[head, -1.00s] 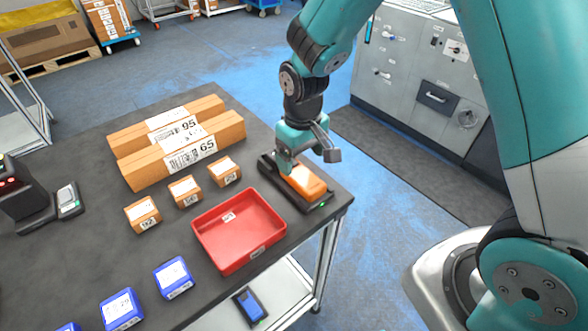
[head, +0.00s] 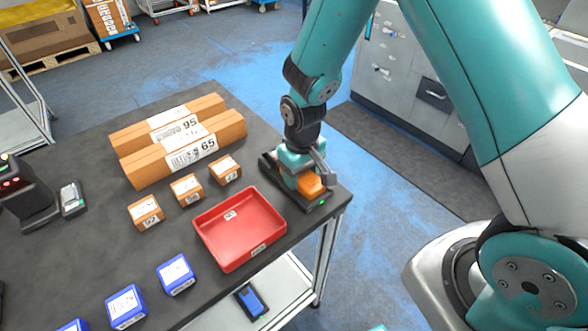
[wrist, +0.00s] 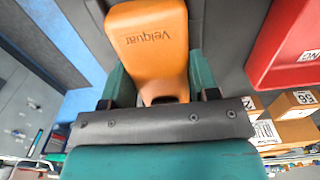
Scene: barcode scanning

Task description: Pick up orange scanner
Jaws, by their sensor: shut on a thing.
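The orange scanner (head: 309,185) sits in its black cradle (head: 322,205) at the right corner of the dark table. In the wrist view the scanner (wrist: 150,45) points up the picture, with lettering on its orange body. My gripper (head: 301,173) is down over the scanner. In the wrist view the teal fingers (wrist: 158,84) stand on both sides of the scanner and are shut on it. The part of the scanner under the gripper is hidden in the head view.
A red tray (head: 262,251) stands left of the cradle. Several small brown boxes (head: 186,189) and blue boxes (head: 175,274) lie further left. Two long cartons (head: 183,153) lie behind. A black device (head: 25,195) stands at far left. The table's right edge is close to the cradle.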

